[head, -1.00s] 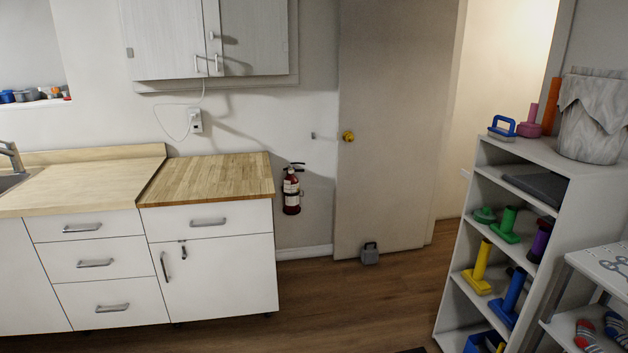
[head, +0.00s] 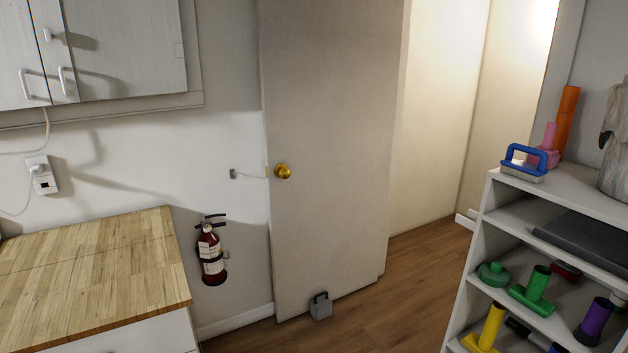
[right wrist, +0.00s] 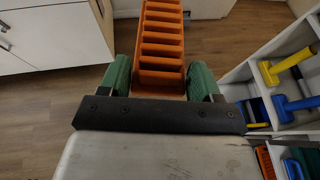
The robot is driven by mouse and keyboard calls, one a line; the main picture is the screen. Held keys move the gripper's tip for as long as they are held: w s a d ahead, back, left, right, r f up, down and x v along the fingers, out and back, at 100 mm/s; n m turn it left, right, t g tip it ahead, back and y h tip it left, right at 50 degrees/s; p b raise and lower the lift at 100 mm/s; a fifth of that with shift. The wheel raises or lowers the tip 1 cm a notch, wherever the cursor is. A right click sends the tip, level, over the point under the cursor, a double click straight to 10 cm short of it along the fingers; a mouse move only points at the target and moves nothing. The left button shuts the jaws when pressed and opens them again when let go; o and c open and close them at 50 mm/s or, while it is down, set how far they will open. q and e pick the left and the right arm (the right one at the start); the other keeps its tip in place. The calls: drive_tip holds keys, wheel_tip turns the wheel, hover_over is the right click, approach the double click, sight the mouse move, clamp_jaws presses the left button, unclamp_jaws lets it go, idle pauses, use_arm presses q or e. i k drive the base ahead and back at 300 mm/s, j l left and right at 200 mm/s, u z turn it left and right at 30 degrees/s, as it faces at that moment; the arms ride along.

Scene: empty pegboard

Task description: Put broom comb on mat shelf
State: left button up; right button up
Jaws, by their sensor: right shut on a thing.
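My right gripper (right wrist: 160,80) is shut on an orange ridged piece, which looks like the broom comb (right wrist: 161,35). The comb sticks out ahead between the green fingertips, above the wood floor. The shelf unit stands at the right in the head view. Its mat shelf (head: 497,223) is the level below the top and bears a dark grey mat (head: 585,241). Neither gripper shows in the head view, and my left gripper is in no frame.
A blue-handled brush (head: 524,163), a pink tool (head: 543,150) and an orange cylinder (head: 566,115) stand on the unit's top. Green and purple tools sit below the mat level. A counter (head: 90,270) is at left; a fire extinguisher (head: 211,255) hangs beside the door (head: 330,150).

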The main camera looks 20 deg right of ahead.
sight(520, 215)
drive_tip(key=i+z, duration=0.25)
drive_tip(key=i, duration=0.35)
drive_tip(key=i+z, duration=0.3)
drive_tip(key=i, duration=0.25)
drive_tip(key=i+j+z, duration=0.25)
drive_tip(key=i, duration=0.3)
